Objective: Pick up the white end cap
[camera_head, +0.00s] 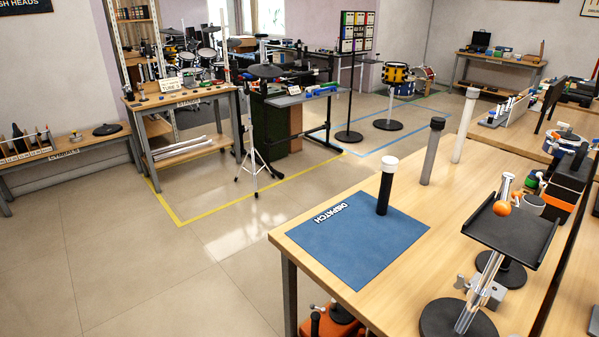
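A white end cap (389,163) sits on top of an upright black tube (384,194). Farther back stands a white tube (461,130) with a pale top (472,92); I cannot tell whether that top is a separate cap. Neither of my grippers is in view.
A black tray stand (505,235) with an orange ball (502,208) stands right of the mat. Cluttered benches line the right side. Most of the mat is bare. The tiled floor (130,270) left of the table is open; an orange object (325,322) shows below the table edge.

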